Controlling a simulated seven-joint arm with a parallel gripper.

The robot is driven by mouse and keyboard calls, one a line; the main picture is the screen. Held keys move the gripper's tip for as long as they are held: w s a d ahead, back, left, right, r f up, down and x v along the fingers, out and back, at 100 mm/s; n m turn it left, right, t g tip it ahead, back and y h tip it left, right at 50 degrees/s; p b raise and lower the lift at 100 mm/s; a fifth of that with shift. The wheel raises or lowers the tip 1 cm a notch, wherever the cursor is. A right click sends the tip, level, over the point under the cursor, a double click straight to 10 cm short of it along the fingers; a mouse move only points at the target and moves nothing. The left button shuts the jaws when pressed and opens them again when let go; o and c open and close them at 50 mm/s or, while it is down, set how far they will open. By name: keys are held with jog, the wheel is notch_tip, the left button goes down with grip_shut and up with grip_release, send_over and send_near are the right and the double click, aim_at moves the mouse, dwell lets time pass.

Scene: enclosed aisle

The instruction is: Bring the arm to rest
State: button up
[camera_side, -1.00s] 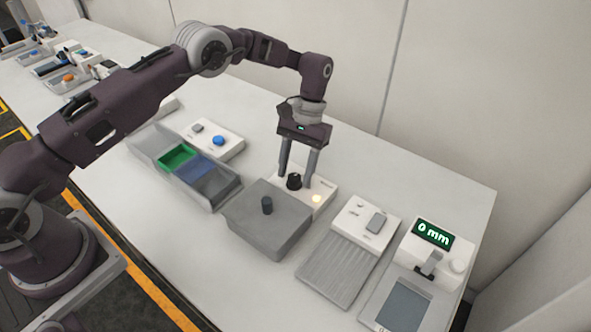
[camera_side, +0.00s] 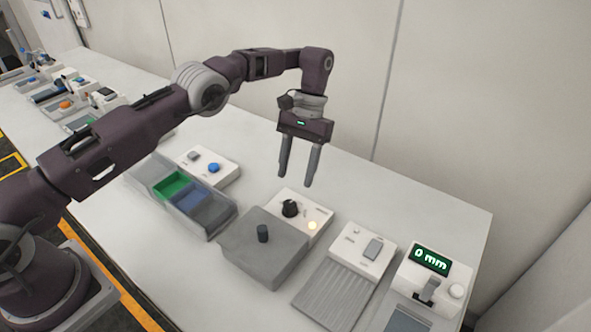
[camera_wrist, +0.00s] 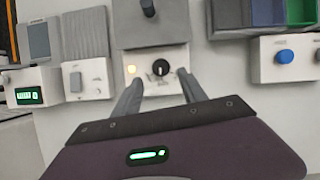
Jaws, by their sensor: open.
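My gripper (camera_side: 298,182) is open and empty. In the side view its two fingers point down and hang in the air above the table, above and behind a white control box with a black knob (camera_side: 289,208) and a lit yellowish lamp (camera_side: 312,225). In the wrist view my gripper (camera_wrist: 158,84) spreads its fingers on either side of that knob (camera_wrist: 160,68), with the fingers apart from it.
A grey box (camera_side: 262,248) with a dark peg stands before the knob. To its right are a ribbed grey ramp (camera_side: 335,292) and a gauge (camera_side: 432,262) reading 0 mm. Left are coloured bins (camera_side: 172,186) and a blue button (camera_side: 213,167). A wall stands behind.

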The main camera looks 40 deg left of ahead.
jog(key=s+a+r+t, duration=0.1)
jog(key=s+r+t, duration=0.1)
jog(key=r, duration=0.7)
jog(key=s+a+r+t, duration=0.1)
jog(key=s+a+r, duration=0.1)
jog(key=r, duration=0.7)
jog(key=s+a+r+t, duration=0.2)
jog(key=s+r+t, duration=0.1)
jog(key=s+r, duration=0.45)
jog(key=s+a+f+t, duration=0.1)
jog(key=s+f+t, duration=0.1)
jog(key=s, duration=0.9)
jog(key=s+f+m+t, duration=0.1)
jog(key=s+f+t, duration=0.1)
jog(key=s, duration=0.9)
jog(key=shift+a+y, duration=0.3)
jog(key=shift+a, duration=0.1)
